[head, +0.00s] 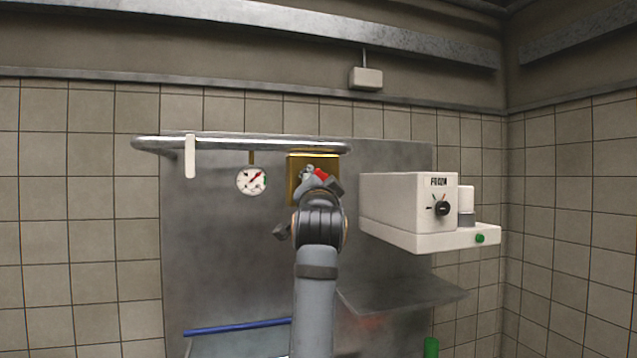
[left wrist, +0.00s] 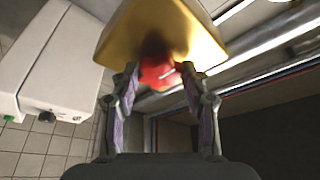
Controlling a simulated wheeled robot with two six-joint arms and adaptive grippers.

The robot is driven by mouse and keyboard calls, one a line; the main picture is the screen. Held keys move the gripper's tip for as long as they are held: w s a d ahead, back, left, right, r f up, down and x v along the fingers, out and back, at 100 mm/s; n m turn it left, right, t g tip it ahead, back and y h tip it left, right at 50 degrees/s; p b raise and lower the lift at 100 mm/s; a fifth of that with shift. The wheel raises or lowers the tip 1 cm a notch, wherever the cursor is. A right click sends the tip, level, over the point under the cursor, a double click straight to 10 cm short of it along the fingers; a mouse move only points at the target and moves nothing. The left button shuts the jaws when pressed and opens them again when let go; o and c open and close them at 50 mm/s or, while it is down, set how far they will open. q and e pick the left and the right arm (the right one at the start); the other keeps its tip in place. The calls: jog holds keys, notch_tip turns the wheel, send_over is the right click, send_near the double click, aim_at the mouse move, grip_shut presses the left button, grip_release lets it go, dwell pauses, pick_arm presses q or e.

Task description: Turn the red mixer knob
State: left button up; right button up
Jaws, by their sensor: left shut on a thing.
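The red mixer knob (left wrist: 160,75) sits on the underside of a brass-coloured box in the left wrist view. In the head view a bit of the red knob (head: 321,174) shows beside my gripper, in front of the brass box (head: 298,165). My left gripper (left wrist: 158,78) has its two fingers on either side of the knob and is shut on it. In the head view my left gripper (head: 320,182) and arm hide most of the knob and part of the box. My right gripper is not in view.
A pressure gauge (head: 251,180) hangs left of the brass box. A metal rail (head: 240,141) runs above them. A white machine with a black dial (head: 400,205) stands to the right. A blue bar (head: 235,327) lies low at left.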

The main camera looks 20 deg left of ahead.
pick_arm(q)
jog(key=shift+r+m+h, duration=0.1)
jog(key=shift+m+h, duration=0.4)
jog(key=shift+m, duration=0.5)
jog(key=o, duration=1.2)
jog(key=shift+c, duration=0.2)
